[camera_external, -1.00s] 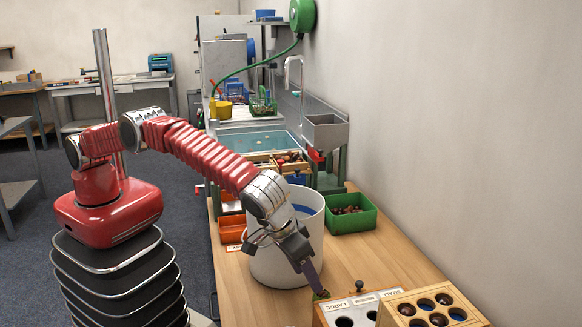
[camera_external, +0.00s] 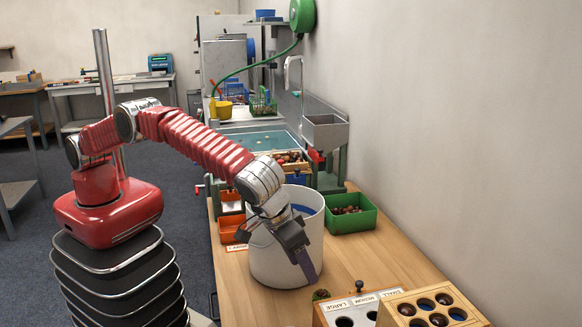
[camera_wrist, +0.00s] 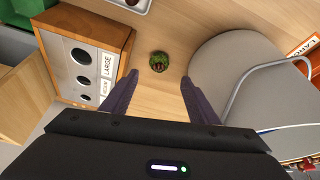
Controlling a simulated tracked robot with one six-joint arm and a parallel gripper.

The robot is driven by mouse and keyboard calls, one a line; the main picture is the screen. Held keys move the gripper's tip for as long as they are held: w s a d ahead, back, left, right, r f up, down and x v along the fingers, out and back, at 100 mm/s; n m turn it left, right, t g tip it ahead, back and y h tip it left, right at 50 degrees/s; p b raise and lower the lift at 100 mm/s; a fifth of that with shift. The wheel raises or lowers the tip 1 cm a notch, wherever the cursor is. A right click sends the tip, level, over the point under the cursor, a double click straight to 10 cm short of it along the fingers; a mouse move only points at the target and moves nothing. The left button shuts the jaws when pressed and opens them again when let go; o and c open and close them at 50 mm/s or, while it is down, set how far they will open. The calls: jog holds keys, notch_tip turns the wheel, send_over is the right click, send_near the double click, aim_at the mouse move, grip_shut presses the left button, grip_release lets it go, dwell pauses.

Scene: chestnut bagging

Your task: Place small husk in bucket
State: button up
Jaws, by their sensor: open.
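The small green husk (camera_external: 320,295) lies on the wooden table between the bucket and the sorting box. In the wrist view the bucket (camera_wrist: 215,75) is a large pale shape on the right, with a wire handle. My gripper (camera_external: 313,281) is in front of the bucket, a little above and to the left of the husk. In the wrist view my gripper (camera_wrist: 160,78) is open and empty, and the husk shows beyond the fingertips.
A wooden sorting box (camera_external: 345,310) with labelled holes is right of the husk, beside a holed tray (camera_external: 478,321). A green bin (camera_external: 372,219) of chestnuts stands behind the bucket. Orange bins (camera_external: 230,236) are to the left.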

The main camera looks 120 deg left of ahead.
jog(key=s+r+m+t+h, duration=0.1)
jog(key=s+r+m, duration=0.1)
jog(key=s+r, duration=0.7)
jog(key=s+r+m+h, duration=0.15)
jog(key=s+r, duration=0.45)
jog(key=r, duration=0.6)
jog(key=s+r+m+t, duration=0.1)
jog(key=s+r+m, duration=0.15)
jog(key=s, duration=0.55)
jog(key=s+r+m, duration=0.1)
jog(key=s+r, duration=0.2)
jog(key=s, duration=0.5)
jog(key=s+f+m, duration=0.2)
jog(key=s+f, duration=0.1)
jog(key=s, duration=0.8)
jog(key=s+d+f+m+t+h, duration=0.1)
jog(key=s+f+m, duration=0.1)
jog(key=s, duration=0.9)
jog(key=shift+s+f+m, duration=0.4)
jog(key=shift+f, duration=0.1)
jog(key=shift+o, duration=0.5)
jog(key=shift+w+r, duration=0.1)
